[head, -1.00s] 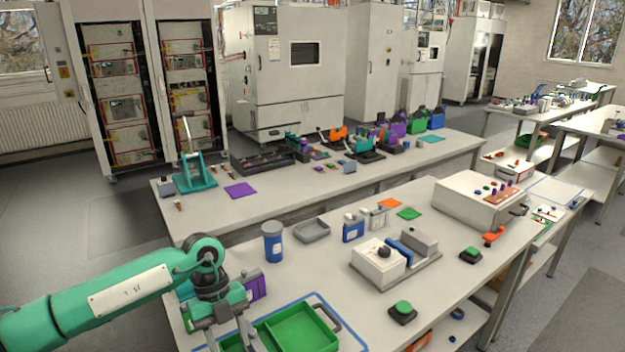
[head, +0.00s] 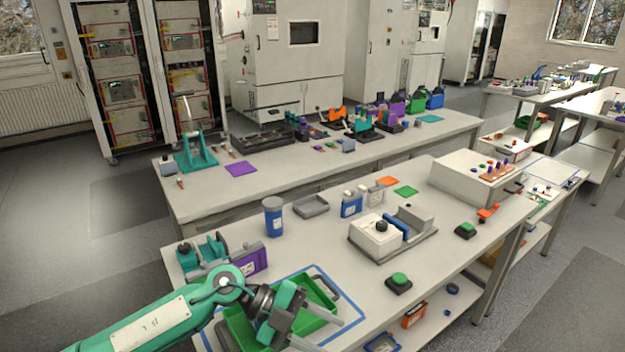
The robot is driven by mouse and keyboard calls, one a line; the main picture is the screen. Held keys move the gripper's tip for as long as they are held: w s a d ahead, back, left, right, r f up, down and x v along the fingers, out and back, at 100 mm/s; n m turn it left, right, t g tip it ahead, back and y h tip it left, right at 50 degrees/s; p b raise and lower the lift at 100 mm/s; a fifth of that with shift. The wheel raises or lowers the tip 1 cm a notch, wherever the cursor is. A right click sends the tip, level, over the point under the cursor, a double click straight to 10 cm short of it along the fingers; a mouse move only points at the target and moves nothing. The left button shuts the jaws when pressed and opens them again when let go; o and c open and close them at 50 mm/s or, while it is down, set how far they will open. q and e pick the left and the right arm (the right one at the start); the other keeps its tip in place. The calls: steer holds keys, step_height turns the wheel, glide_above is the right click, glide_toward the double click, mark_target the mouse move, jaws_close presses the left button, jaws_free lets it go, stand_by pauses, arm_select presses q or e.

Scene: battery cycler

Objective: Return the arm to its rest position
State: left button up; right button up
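My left arm (head: 150,332), green with a white label, comes in from the lower left. My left gripper (head: 331,333) is over the front left of the near bench, in front of the green tray (head: 240,330). Its two grey fingers point right and stand apart, with nothing seen between them. The arm and gripper hide part of the tray. My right arm and gripper are not in view.
Behind the gripper are a teal fixture with a purple block (head: 252,261), a blue jar (head: 273,217) and a grey tray (head: 311,206). A white device (head: 377,241) and a green button (head: 399,280) are to its right.

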arm_select(q)
step_height(320, 180, up, 10)
steer(key=w+n+t+h, duration=0.3)
steer(key=n+t+h, duration=0.4)
steer(key=n+t, duration=0.45)
steer(key=w+a+f+n+t+y, duration=0.3)
steer(key=a+f+n+t+y, duration=0.3)
steer(key=a+n+t+y, duration=0.6)
steer(key=s+a+f+n+g+y, duration=0.5)
steer(key=a+f+y, duration=0.15)
steer(key=f, duration=0.35)
steer(key=s+a+f+g+y, duration=0.1)
steer(key=s+a+f+g, duration=0.2)
steer(key=s+f+g, duration=0.5)
steer(key=s+a+f+g+y, duration=0.1)
steer(key=s+a+f+g, duration=0.3)
steer(key=s, duration=0.8)
step_height(320, 180, down, 34)
steer(key=s+d, duration=0.1)
steer(key=s, duration=0.2)
steer(key=s+a+f+g, duration=0.1)
steer(key=s+a+f, duration=0.2)
steer(key=s+f, duration=1.4)
steer(key=shift+s+a+f+g, duration=0.2)
steer(key=shift+s+g, duration=0.15)
